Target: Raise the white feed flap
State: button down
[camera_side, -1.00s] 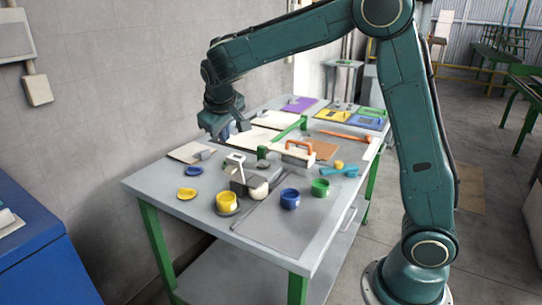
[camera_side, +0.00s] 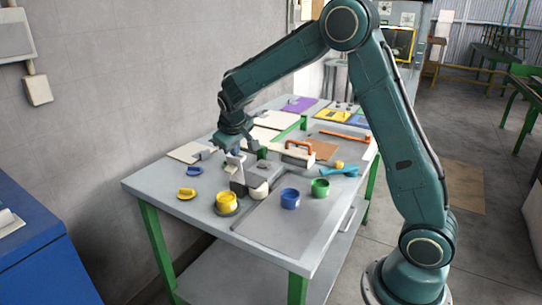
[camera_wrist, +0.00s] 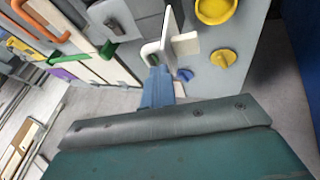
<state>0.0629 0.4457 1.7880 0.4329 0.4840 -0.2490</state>
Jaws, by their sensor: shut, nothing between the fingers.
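The white feed flap (camera_side: 235,160) stands tilted on a small grey unit (camera_side: 240,187) near the left part of the table. In the wrist view the white flap (camera_wrist: 173,28) shows as a pale plate with a white loop (camera_wrist: 151,53) at its near edge. My gripper (camera_side: 236,147) is just above the flap in the side view, shut and empty. Its blue fingers (camera_wrist: 158,88) point at the loop in the wrist view; whether they touch it I cannot tell. The gripper partly hides the flap's top in the side view.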

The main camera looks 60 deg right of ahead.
jog(key=shift+s+d+f, duration=0.1)
jog(key=shift+f, duration=0.1)
jog(key=shift+y, duration=0.8)
jog(key=d, duration=0.4)
jog(key=shift+d+f, duration=0.2)
jog(key=shift+d, duration=0.2)
jog(key=shift+a+r, duration=0.1)
jog(key=w+v, duration=0.1)
jog(key=v, duration=1.1)
jog(key=shift+r, duration=0.65)
